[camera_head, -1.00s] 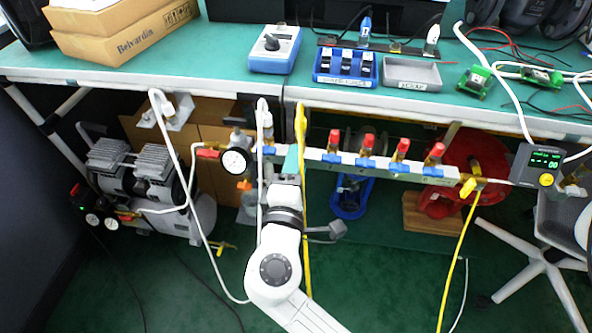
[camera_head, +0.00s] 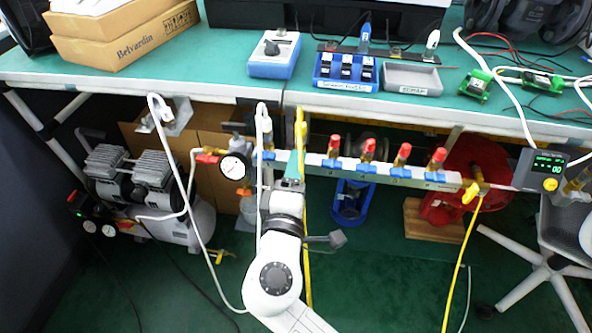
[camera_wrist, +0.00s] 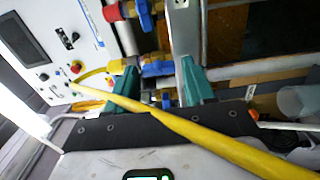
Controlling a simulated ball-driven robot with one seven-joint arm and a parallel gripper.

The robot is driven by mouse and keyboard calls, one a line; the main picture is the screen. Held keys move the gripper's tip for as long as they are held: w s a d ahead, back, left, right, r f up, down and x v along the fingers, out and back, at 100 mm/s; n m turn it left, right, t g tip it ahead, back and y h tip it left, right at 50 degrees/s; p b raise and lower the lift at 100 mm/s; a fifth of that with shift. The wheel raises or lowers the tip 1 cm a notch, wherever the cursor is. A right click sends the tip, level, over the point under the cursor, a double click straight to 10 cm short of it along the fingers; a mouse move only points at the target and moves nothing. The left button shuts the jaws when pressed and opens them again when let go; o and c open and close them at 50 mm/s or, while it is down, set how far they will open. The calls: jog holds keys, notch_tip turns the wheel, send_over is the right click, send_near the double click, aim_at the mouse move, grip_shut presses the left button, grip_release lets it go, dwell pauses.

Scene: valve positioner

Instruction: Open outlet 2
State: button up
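The grey manifold bar (camera_head: 315,163) runs under the bench's front edge. It carries several outlets with blue valve handles, such as one at the left (camera_head: 266,155) and others to the right (camera_head: 331,164), with red caps. The outlet numbers are too small to read surely. My gripper (camera_head: 290,165) is in front of the bar's left part, and my arm hides some outlets. In the wrist view its teal fingers (camera_wrist: 158,88) are apart, with a blue valve handle (camera_wrist: 158,68) beyond and between them; contact cannot be told. A yellow hose (camera_wrist: 175,122) crosses in front of the fingers.
A pressure gauge (camera_head: 234,167) sits left of my gripper. White hoses (camera_head: 260,190) and a yellow hose (camera_head: 305,215) hang close beside my arm. A compressor (camera_head: 140,180) stands at the left, a red hose reel (camera_head: 450,205) at the right. The bench edge (camera_head: 400,112) is above.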

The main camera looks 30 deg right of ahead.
jog(key=p+v, duration=0.1)
jog(key=v, duration=1)
jog(key=shift+p, duration=0.4)
